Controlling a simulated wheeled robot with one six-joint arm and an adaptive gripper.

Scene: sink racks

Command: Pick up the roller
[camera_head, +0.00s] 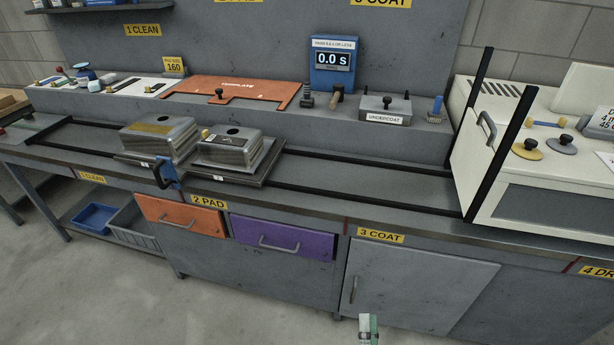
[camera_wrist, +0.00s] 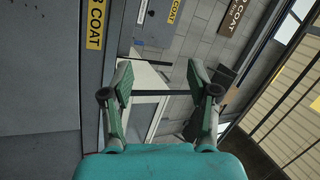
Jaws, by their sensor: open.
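I cannot pick out the roller for certain. In the head view, a small upright tool with a wooden handle (camera_head: 337,95) stands on the back ledge below the blue timer, beside a dark knobbed piece (camera_head: 307,96). A blue-handled tool (camera_head: 436,108) stands farther right on the ledge; it looks like a brush or a roller. My gripper (camera_wrist: 159,84) is open and empty in the wrist view, its green-tipped fingers wide apart. In the head view only a green and white part of it shows at the bottom edge, in front of the bench and well below these tools.
The undercoat box (camera_head: 385,109) sits between the ledge tools. Two metal blocks (camera_head: 158,139) (camera_head: 233,149) rest on the railed bench at left. A white machine (camera_head: 540,150) with black posts stands at right. The rails' right stretch is clear.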

